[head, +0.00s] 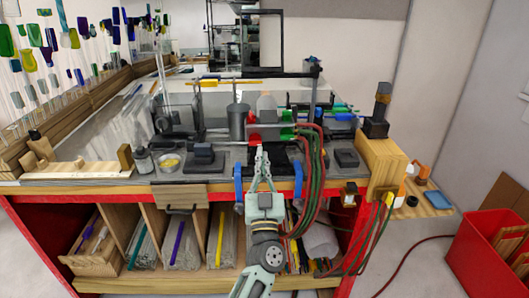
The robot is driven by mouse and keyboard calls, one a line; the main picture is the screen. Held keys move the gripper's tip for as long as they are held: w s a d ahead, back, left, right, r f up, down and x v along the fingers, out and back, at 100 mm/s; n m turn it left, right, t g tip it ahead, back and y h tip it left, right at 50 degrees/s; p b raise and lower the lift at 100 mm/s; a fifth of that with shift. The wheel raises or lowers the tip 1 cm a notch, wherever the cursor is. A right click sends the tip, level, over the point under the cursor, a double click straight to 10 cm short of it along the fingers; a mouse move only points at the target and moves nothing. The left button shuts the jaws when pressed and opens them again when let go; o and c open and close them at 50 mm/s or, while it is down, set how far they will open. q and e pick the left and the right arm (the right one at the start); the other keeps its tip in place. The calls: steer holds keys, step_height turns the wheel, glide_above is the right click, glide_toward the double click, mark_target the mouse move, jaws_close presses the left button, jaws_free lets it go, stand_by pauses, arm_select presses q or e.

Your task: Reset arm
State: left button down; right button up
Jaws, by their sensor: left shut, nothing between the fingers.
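My left gripper (259,151) is in the middle of the head view, in front of the workbench. My arm comes up from the bottom edge, and the fingers point away toward the bench top. The fingers are together, with nothing seen between them. My right gripper is not in view.
The bench has a red frame (51,225) and shelves of glass rods underneath. Red and green hoses (315,170) hang close to my arm on its right. Coloured glass rods (60,60) stand at the left. A red bin (480,255) is at the right.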

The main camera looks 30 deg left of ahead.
arm_select(q)
steer(key=d+f+m+g+h+b, duration=0.1)
steer(key=d+f+m+h, duration=0.3)
steer(key=f, duration=0.8)
steer(key=d+f+m+g+h, duration=0.15)
steer(key=d+f+h, duration=0.3)
steer(key=f, duration=0.75)
steer(key=s+d+f+m+g+h, duration=0.1)
steer(key=s+f+g, duration=0.15)
steer(key=f, duration=0.55)
steer(key=s+d+f+m+g+h, duration=0.15)
steer(key=s+f, duration=0.25)
steer(key=f, duration=0.4)
steer(key=s+d+f+g+h, duration=0.1)
steer(key=s+f, duration=0.2)
steer(key=f, duration=0.4)
steer(key=s+f+g+h+b, duration=0.15)
steer(key=s+f+g, duration=0.45)
steer(key=s+f, duration=1.25)
steer(key=s+a+f+g, duration=0.1)
steer(key=s+f+g, duration=0.1)
steer(key=s, duration=0.6)
steer(key=s+a+f+g+y, duration=0.1)
steer(key=s+a+f+g, duration=0.1)
steer(key=s, duration=0.7)
steer(key=s+a+f+g, duration=0.2)
steer(key=s+f, duration=0.2)
steer(key=s, duration=0.5)
steer(key=shift+b, duration=0.45)
